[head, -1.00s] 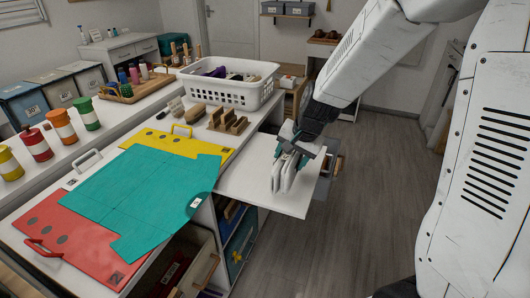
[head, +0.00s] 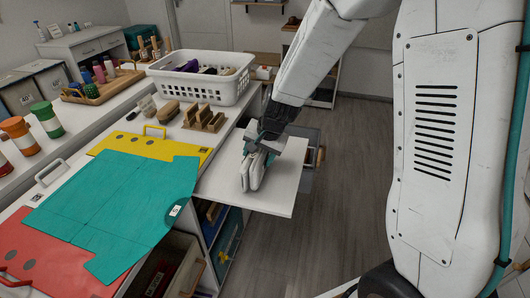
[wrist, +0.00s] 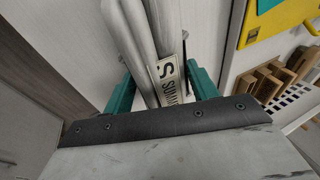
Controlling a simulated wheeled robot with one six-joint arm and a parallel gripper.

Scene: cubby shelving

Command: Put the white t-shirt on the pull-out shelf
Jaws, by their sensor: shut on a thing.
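The white t-shirt (head: 252,173) is folded into a thick upright bundle. My gripper (head: 262,148) is shut on its upper part and holds it over the white pull-out shelf (head: 275,195). The shirt's lower end is at or just above the shelf surface; I cannot tell whether it touches. In the wrist view, the t-shirt (wrist: 140,35) stands between the teal fingers of my gripper (wrist: 160,88), with a printed size label "S" on it. Part of the shirt is hidden by the gripper.
A white basket (head: 203,80) with dark items stands behind the shelf. Left of it are a wooden rack (head: 204,118), brushes, a yellow board (head: 150,145), a teal folding board (head: 110,205) and a red board (head: 45,255). Open floor (head: 345,170) lies to the right.

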